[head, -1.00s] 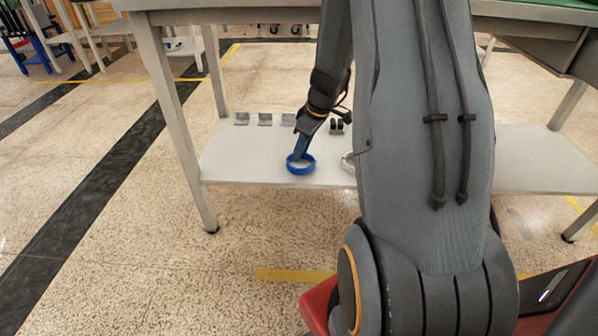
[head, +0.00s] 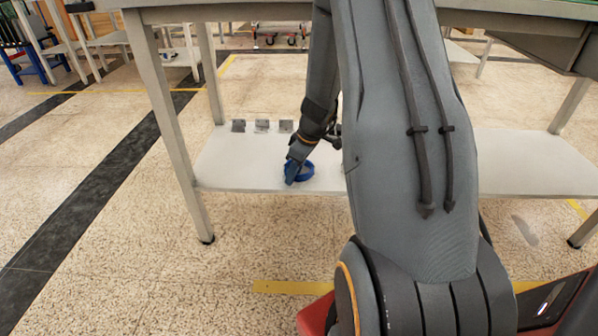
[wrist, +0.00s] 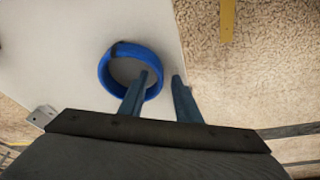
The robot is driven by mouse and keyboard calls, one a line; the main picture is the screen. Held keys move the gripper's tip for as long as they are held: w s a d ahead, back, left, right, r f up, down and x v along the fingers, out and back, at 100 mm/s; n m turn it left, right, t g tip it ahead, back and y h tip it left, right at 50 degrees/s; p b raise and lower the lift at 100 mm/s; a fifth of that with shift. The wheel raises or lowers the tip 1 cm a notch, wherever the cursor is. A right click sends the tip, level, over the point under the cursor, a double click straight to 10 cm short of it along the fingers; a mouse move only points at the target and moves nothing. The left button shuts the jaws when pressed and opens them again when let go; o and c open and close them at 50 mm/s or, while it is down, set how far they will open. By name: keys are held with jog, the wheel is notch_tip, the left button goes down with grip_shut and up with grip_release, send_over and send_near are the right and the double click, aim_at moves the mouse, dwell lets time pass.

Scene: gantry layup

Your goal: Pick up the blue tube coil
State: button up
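The blue tube coil (head: 309,171) is a ring lying flat on the white lower shelf, near its front edge. In the wrist view the coil (wrist: 104,78) shows almost whole, with its lower right part behind a finger. My gripper (wrist: 159,78) is open. One finger reaches over the inside of the ring and the other is outside it, past its right side, so the ring's wall lies between them. Contact cannot be told. In the head view my gripper (head: 290,178) is at the coil's near left side and covers part of it.
The lower shelf (head: 238,172) has bare room left of the coil. Several small grey brackets (head: 262,126) stand along its back. The table top (head: 200,4) is above, and a table leg (head: 168,130) stands at the left. My arm hides the shelf's middle.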

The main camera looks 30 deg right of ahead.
grip_shut()
jog(key=shift+r, duration=0.1)
